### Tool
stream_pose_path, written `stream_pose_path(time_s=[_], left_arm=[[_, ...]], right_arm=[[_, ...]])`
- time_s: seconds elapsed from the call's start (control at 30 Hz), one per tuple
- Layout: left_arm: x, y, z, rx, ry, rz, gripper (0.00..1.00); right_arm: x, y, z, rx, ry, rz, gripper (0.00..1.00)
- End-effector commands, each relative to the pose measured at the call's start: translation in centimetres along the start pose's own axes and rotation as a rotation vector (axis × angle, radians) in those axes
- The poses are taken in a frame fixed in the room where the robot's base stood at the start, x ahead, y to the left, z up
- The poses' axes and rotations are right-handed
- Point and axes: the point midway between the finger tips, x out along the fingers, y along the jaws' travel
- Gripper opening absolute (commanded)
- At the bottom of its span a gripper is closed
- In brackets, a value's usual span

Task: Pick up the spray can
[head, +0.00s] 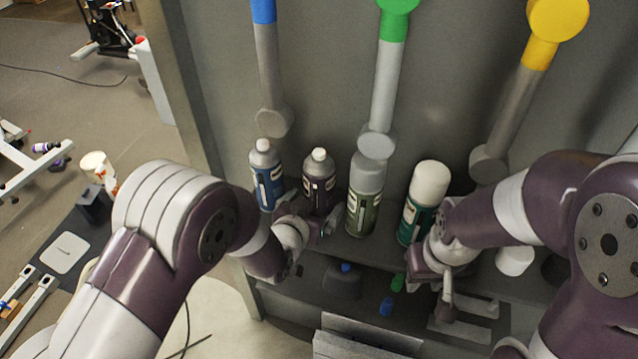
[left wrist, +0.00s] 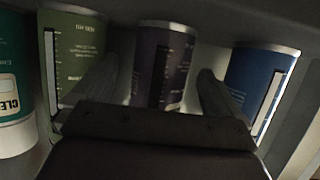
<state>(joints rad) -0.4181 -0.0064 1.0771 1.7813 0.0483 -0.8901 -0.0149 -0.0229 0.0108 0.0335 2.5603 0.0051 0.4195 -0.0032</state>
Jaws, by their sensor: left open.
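Several cans and bottles stand upright in a row on a shelf: a blue one (head: 266,177) with a pale cap, a dark purple one (head: 319,184) with a white cap, an olive-green can (head: 364,196) with a grey cap, and a green can (head: 421,200) with a white cap. Which one is the spray can is unclear. My left gripper (head: 308,219) is open at the dark purple one. In the left wrist view its fingers (left wrist: 155,95) lie either side of the dark purple can (left wrist: 163,65), apart from it. My right gripper (head: 432,286) hangs low, front of the green can; its jaws are unclear.
The olive-green can (left wrist: 78,60) and blue can (left wrist: 262,80) stand close beside my left fingers. Grey posts with blue, green (head: 388,85) and yellow (head: 520,100) parts rise behind the row.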

Motion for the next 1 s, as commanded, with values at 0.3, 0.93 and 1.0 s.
stream_pose_path(time_s=[0.3, 0.93, 1.0], left_arm=[[3.3, 0.0, -0.1, 0.0, -0.001, 0.0, 0.99], [3.1, 0.0, -0.3, -0.001, 0.002, -0.001, 0.37], [2.9, 0.0, -0.4, -0.001, 0.003, -0.001, 0.37]], right_arm=[[-1.1, 0.0, -0.1, 0.0, 0.0, 0.0, 0.35], [-0.8, 0.0, -0.1, 0.0, 0.001, 0.0, 0.35], [-0.3, 0.0, -0.1, 0.0, 0.001, 0.0, 0.35]])
